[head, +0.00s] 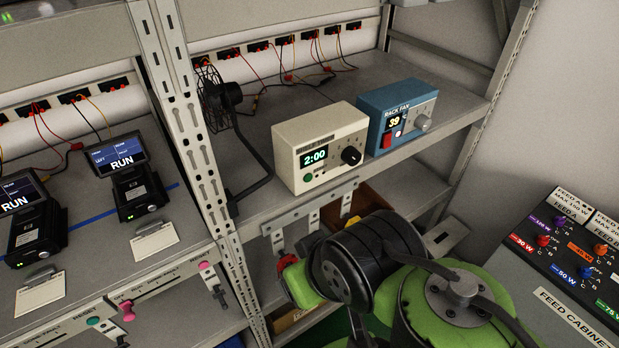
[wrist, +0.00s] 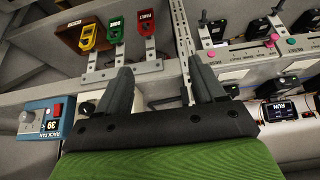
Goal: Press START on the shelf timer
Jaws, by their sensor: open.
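The shelf timer (head: 322,148) is a cream box on the middle shelf in the head view. Its lit display (head: 314,157) reads 2:00, with a black knob at the right. A small green button (head: 309,177) sits below the display; its lettering is too small to read. In the wrist view my gripper (wrist: 163,88) has its two dark fingers spread wide with nothing between them. There it covers most of the timer. In the head view my arm is below and right of the timer, and the fingertips cannot be made out.
A blue rack fan box (head: 397,112) reading 39 stands just right of the timer. A small black fan (head: 222,95) on a bent stand is at left, near the perforated upright (head: 190,130).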

